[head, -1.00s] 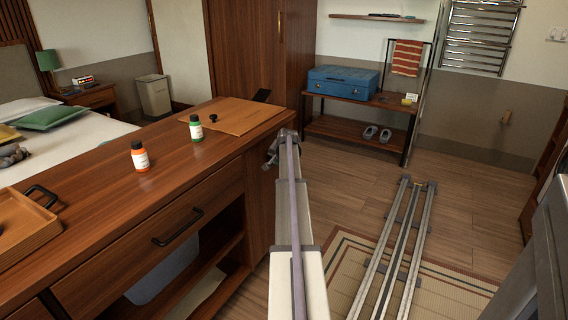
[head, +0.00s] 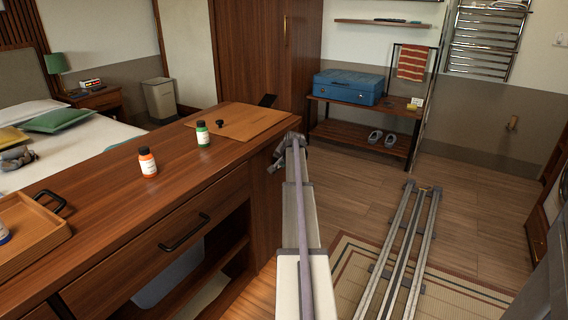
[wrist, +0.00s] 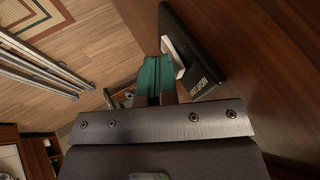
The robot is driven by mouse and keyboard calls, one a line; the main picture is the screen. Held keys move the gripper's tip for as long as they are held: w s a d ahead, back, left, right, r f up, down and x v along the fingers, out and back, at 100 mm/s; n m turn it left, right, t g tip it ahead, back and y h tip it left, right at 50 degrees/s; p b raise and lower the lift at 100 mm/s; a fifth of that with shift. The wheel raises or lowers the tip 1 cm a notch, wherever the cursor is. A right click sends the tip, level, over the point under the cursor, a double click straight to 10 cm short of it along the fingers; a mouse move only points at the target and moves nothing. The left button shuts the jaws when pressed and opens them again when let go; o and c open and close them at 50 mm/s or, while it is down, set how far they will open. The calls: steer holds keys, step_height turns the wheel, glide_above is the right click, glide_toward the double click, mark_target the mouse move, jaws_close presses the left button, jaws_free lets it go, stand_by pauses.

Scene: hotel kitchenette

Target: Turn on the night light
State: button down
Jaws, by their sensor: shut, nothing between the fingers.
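A black panel (wrist: 203,58) with pale lettering that seems to read "NIGHT LIGHT" is on a brown wooden surface in the wrist view. A white switch piece (wrist: 180,62) shows on it, partly hidden by my fingers. My gripper (wrist: 157,68) has teal fingertips, shut and empty, right beside the white switch; I cannot tell if they touch it. In the head view, my gripper (head: 276,163) is beside the counter's far end, its fingertips unclear. No lit night light can be made out.
The wooden counter (head: 110,190) holds an orange bottle (head: 148,162), a green bottle (head: 203,134), a board (head: 240,122) and a tray (head: 40,238). Floor rails (head: 400,250) lie to the right. A blue case (head: 347,87) sits on a far bench.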

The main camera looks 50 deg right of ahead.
steer(key=s+a+r+p, duration=0.2)
steer(key=s+r+p, duration=0.4)
steer(key=s, duration=0.4)
steer(key=shift+s+r, duration=0.25)
steer(key=shift+s, duration=0.1)
steer(key=shift+a, duration=0.15)
